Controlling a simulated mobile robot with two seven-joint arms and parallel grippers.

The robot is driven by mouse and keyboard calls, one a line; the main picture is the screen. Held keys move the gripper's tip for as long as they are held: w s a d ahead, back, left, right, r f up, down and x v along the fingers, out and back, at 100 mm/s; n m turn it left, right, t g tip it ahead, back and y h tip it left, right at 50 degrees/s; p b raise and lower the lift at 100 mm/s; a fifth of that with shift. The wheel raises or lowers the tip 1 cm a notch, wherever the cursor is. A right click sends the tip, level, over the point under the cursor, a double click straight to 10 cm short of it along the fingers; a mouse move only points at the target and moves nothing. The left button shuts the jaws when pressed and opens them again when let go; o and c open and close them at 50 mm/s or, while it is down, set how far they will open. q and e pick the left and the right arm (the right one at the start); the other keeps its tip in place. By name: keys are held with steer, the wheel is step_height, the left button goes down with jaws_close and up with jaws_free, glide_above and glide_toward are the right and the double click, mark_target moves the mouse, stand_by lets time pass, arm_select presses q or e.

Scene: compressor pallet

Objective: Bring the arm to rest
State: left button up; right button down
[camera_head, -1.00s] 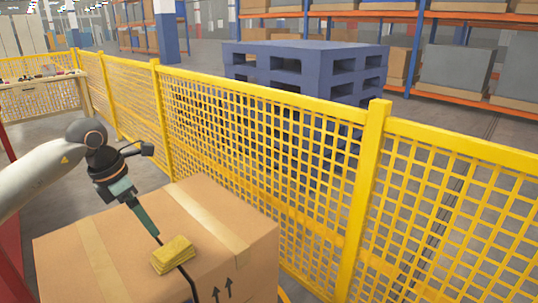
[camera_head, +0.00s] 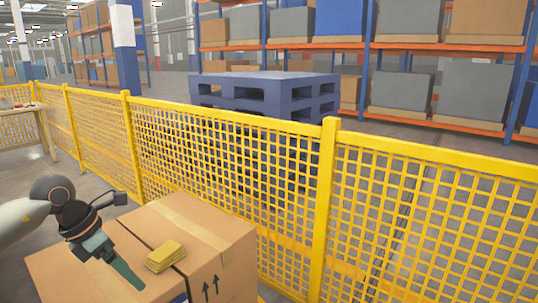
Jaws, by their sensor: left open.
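My left gripper (camera_head: 138,285) comes in from the left and points down over the near part of a cardboard box (camera_head: 215,262). Its teal finger shows from the side, and it is open and holds nothing that I can see. A folded yellow cloth-like item (camera_head: 165,257) lies on top of the box, just right of the gripper and apart from it in the picture. My right gripper does not show.
A yellow mesh fence (camera_head: 325,215) runs behind the box and across the right. Stacked blue pallets (camera_head: 265,90) stand beyond it, with loaded shelves (camera_head: 375,45) further back. A wooden table (camera_head: 40,130) is at the far left.

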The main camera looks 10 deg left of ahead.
arm_select(q)
steer(key=d+f+n+t+h, duration=0.2)
steer(key=d+n+t+h, duration=0.35)
steer(key=d, duration=0.95)
steer(key=d+f+n+t+h, duration=0.2)
steer(key=d+n+h, duration=0.6)
steer(key=d, duration=0.7)
steer(key=s+a+f+n+t+y, duration=0.2)
steer(key=f+n+y, duration=0.35)
steer(key=n, duration=0.35)
steer(key=s+a+f+n+t+y, duration=0.1)
steer(key=a+f+n+t+y, duration=0.2)
steer(key=f+n+y, duration=0.35)
steer(key=s+a+f+n+g+y, duration=0.2)
steer(key=s+f+n+g, duration=0.4)
steer(key=s+f+n, duration=0.55)
steer(key=s+a+r+p, duration=0.2)
steer(key=r+p, duration=0.8)
steer(key=p, duration=0.7)
steer(key=shift+s+a+r, duration=0.15)
steer(key=shift+s+r, duration=0.25)
steer(key=shift+s, duration=0.2)
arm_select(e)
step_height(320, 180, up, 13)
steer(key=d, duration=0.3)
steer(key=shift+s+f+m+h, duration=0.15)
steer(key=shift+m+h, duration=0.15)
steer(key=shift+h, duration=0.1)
